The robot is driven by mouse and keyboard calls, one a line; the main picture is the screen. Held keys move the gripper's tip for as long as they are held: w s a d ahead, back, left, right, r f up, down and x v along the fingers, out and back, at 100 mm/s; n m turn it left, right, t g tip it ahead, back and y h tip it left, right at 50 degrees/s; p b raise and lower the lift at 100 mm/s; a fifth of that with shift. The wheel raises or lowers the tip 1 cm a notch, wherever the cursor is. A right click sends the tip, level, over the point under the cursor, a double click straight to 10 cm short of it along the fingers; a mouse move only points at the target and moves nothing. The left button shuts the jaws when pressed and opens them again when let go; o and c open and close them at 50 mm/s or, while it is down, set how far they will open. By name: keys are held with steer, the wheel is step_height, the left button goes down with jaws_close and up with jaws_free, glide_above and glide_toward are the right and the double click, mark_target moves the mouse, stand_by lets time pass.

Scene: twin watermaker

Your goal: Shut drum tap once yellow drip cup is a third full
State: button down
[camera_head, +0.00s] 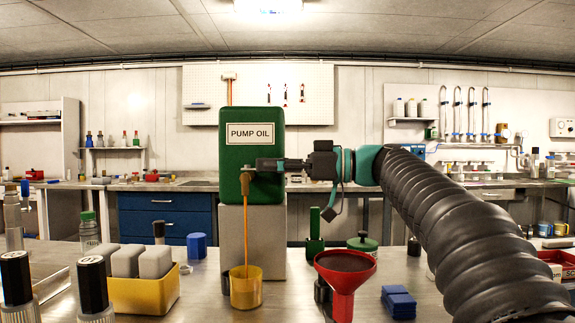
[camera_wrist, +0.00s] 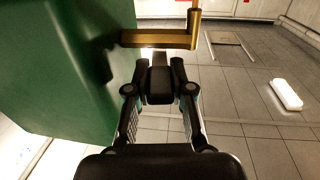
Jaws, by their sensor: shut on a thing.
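The green drum (camera_head: 232,150), labelled PUMP OIL, stands on a grey block (camera_head: 268,235). Its brass tap (camera_head: 246,185) is low on the front, and a thin amber stream (camera_head: 246,235) runs from the spout into the yellow drip cup (camera_head: 246,292). The cup stands on the bench beneath; its oil level cannot be made out. My gripper (camera_head: 252,166) reaches in from the right, at the tap. In the wrist view my gripper (camera_wrist: 159,66) is shut on a dark piece, seemingly the tap handle (camera_wrist: 159,84), beside the brass pipe (camera_wrist: 155,39).
A yellow bin (camera_head: 150,295) with grey blocks and black-capped bottles (camera_head: 93,285) are at left.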

steer(key=shift+w+r+n+g+p, duration=0.1)
steer(key=shift+w+n+g+p, duration=0.1)
steer(key=shift+n+g, duration=0.4)
steer(key=shift+w+n+g+p, duration=0.2)
steer(key=shift+n+g, duration=0.1)
steer(key=shift+g, duration=0.5)
steer(key=c, duration=1)
jaws_free()
steer(key=shift+s+m+t, duration=0.15)
steer(key=shift+m+t, duration=0.15)
steer(key=shift+t, duration=0.1)
